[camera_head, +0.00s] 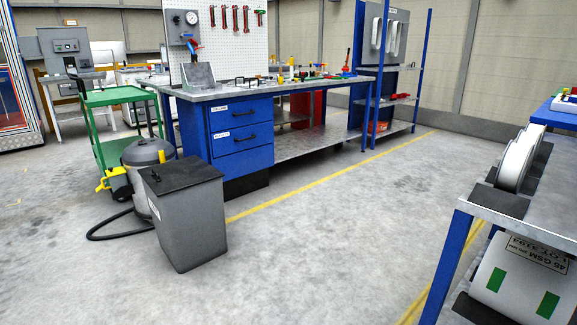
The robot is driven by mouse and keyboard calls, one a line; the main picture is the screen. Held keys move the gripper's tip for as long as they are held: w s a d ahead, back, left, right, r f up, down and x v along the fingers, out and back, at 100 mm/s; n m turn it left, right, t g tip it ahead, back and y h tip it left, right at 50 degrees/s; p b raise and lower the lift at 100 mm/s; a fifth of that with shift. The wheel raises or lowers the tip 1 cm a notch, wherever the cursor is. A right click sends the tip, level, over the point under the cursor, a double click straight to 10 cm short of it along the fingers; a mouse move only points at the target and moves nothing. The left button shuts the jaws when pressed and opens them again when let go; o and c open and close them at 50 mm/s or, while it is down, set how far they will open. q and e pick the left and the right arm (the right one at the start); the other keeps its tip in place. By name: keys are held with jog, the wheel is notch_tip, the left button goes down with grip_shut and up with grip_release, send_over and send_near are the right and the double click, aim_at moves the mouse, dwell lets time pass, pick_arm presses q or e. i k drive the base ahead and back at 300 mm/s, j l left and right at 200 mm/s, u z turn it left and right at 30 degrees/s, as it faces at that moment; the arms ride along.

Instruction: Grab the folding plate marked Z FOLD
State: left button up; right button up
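No plate with a readable Z FOLD mark shows in the head view. Several pale, upright plate-like pieces (393,38) hang on a grey panel of the blue rack at the back; any marking on them is too small to read. A grey angled metal piece (198,75) stands at the left end of the workbench top (235,90). Many small items lie along that top, too small to tell apart. Neither of my grippers is in view.
A grey bin (188,215) and a grey canister with a hose (145,160) stand before the bench, beside a green cart (115,96). A blue-legged table (450,255) with white rolls (518,158) is at right. The middle floor is clear.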

aim_at(238, 81)
jog(key=i, duration=2.95)
